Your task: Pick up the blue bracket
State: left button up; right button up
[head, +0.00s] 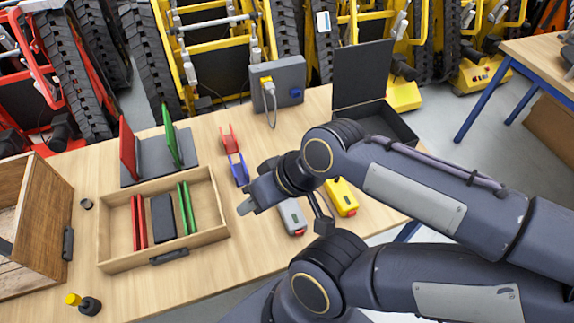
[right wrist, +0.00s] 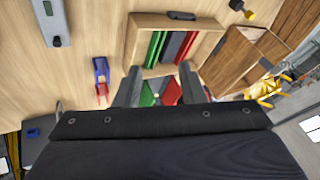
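The blue bracket (head: 238,169) lies on the wooden table, right of the open drawer-like tray, just in front of a red bracket (head: 230,138). In the right wrist view the blue bracket (right wrist: 101,68) is left of my fingers. My right gripper (head: 244,207) hangs over the table in front of the blue bracket, apart from it. In the right wrist view my right gripper (right wrist: 160,76) has its two fingers spread with nothing held between them. My left gripper is not in view.
A wooden tray (head: 112,262) holds red, dark and green plates. A rack (head: 150,162) with upright red and green plates stands behind it. A grey device (head: 291,214) and a yellow device (head: 342,196) lie right of my gripper. A grey box (head: 278,85) and open black case (head: 362,75) stand behind.

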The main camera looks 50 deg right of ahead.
aim_at(239, 171)
jog(key=z, duration=1.15)
jog(key=j+u, duration=0.55)
jog(key=u, duration=0.15)
